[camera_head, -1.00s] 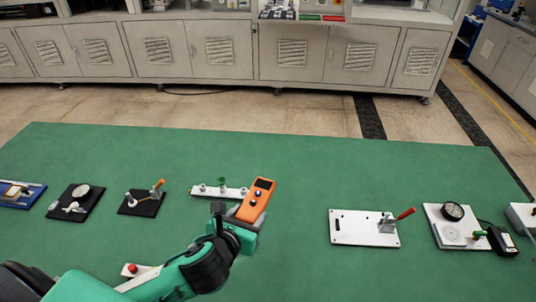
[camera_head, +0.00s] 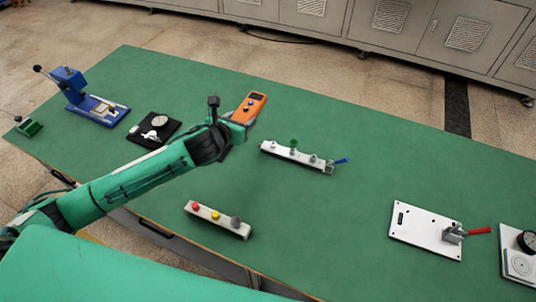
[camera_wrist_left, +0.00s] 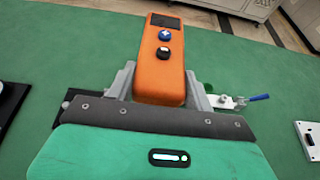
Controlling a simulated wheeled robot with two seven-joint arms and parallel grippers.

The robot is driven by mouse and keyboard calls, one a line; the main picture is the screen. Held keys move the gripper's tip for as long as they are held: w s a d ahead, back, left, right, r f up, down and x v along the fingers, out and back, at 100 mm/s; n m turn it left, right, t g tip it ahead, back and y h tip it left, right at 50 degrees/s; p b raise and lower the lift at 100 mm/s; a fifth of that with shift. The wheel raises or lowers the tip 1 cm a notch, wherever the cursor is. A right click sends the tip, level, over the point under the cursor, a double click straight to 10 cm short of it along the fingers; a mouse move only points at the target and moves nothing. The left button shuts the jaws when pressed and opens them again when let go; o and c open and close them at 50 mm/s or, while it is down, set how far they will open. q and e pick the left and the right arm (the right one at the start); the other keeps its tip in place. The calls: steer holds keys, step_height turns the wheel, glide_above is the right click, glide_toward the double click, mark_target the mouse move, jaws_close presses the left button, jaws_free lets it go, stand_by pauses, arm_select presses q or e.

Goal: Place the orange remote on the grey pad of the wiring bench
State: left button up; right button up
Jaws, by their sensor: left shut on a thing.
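The orange remote (camera_head: 249,107) is in my left gripper (camera_head: 236,122), held up over the green-topped bench (camera_head: 330,205). In the left wrist view the remote (camera_wrist_left: 163,60) stands out between the two grey fingers (camera_wrist_left: 160,88), its blue and black buttons and dark screen facing the camera. The fingers are shut on its lower end, which is partly hidden by the gripper body. I cannot make out a grey pad in either view. My right gripper is not in view.
A blue press (camera_head: 77,88) and a black-based dial fixture (camera_head: 153,130) stand left. A white strip with knobs (camera_head: 298,157) lies right of the gripper, a button box (camera_head: 218,219) near the front edge. A white clamp plate (camera_head: 420,231) lies right. Green surface between is clear.

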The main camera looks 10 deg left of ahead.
mark_target(243, 163)
arm_select(q)
steer(key=shift+w+a, duration=0.2)
steer(key=shift+a, duration=0.15)
step_height(243, 163, down, 20)
steer(key=shift+r+p, duration=0.2)
steer(key=shift+p, duration=0.3)
steer(key=shift+a, duration=0.1)
steer(key=shift+f, duration=0.2)
steer(key=o, duration=1.2)
steer(key=shift+o, duration=0.2)
